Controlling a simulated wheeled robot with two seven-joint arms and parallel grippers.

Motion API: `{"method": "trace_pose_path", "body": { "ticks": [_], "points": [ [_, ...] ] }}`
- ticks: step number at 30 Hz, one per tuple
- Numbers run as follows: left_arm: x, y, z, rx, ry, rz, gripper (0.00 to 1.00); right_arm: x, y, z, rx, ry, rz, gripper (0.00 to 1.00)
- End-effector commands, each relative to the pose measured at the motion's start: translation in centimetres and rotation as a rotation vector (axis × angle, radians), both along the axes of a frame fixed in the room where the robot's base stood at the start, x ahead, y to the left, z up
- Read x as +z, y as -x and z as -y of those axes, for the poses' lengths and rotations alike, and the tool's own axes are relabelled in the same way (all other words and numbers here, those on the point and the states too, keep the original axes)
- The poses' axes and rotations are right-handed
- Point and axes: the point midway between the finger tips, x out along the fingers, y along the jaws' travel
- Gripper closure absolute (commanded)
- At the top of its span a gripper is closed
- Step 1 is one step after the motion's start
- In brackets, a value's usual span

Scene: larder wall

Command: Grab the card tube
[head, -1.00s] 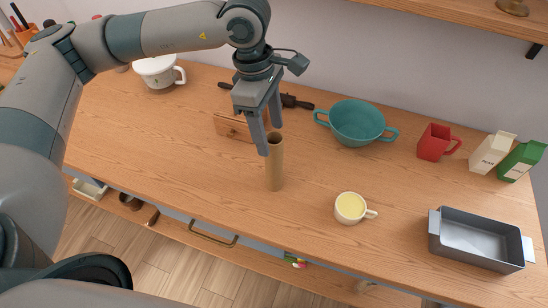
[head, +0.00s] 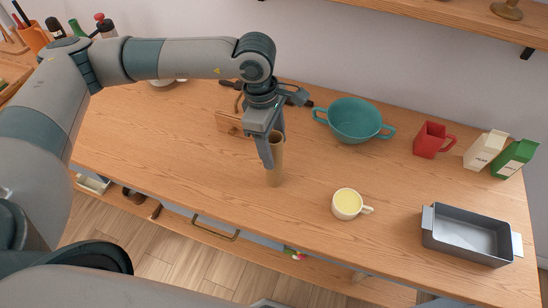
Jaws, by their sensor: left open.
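The card tube (head: 275,172) is a brown cylinder standing upright on the wooden counter, near the middle of the head view. My left gripper (head: 273,150) points down at its upper part. The gripper is open, with one finger in front of the tube's left side and the other by its upper right. The fingers overlap the tube's top in the picture, so its rim is mostly hidden. I cannot tell whether they touch it.
A cream cup (head: 347,204) stands right of the tube, and a wooden block (head: 229,124) lies behind left. A teal pot (head: 354,121), red mug (head: 431,139), cartons (head: 485,150) and grey tin (head: 466,235) stand farther right. Counter in front of the tube is clear.

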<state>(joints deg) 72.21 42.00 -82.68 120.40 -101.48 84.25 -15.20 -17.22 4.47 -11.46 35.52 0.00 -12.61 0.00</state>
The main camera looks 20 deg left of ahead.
Motion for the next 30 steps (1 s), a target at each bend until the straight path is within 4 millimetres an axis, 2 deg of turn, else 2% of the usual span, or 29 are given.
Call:
{"method": "trace_pose_path", "body": {
  "ticks": [1, 6, 12, 26, 30],
  "points": [
    [0.0, -0.1, 0.0, 0.002, -0.001, -0.003, 0.43, 1.0, 0.0, 0.0, 0.000, 0.000, 0.000, 0.34],
    [-2.0, -0.3, 0.3, 0.000, -0.001, -0.005, 0.43, 2.3, 0.0, 0.0, 0.000, 0.000, 0.000, 0.34],
    [-3.5, -0.3, 0.5, -0.001, 0.000, -0.001, 0.43, 2.8, 0.0, 0.0, 0.000, 0.000, 0.000, 0.34],
    [-3.6, -0.4, 0.5, 0.000, 0.000, 0.000, 0.43, 2.7, 0.0, 0.3, 0.001, 0.003, 0.000, 0.34],
    [-3.6, -0.4, 0.5, 0.000, 0.000, 0.000, 0.77, 2.7, 0.0, 0.3, 0.001, 0.003, 0.000, 0.34]
  ]
}}
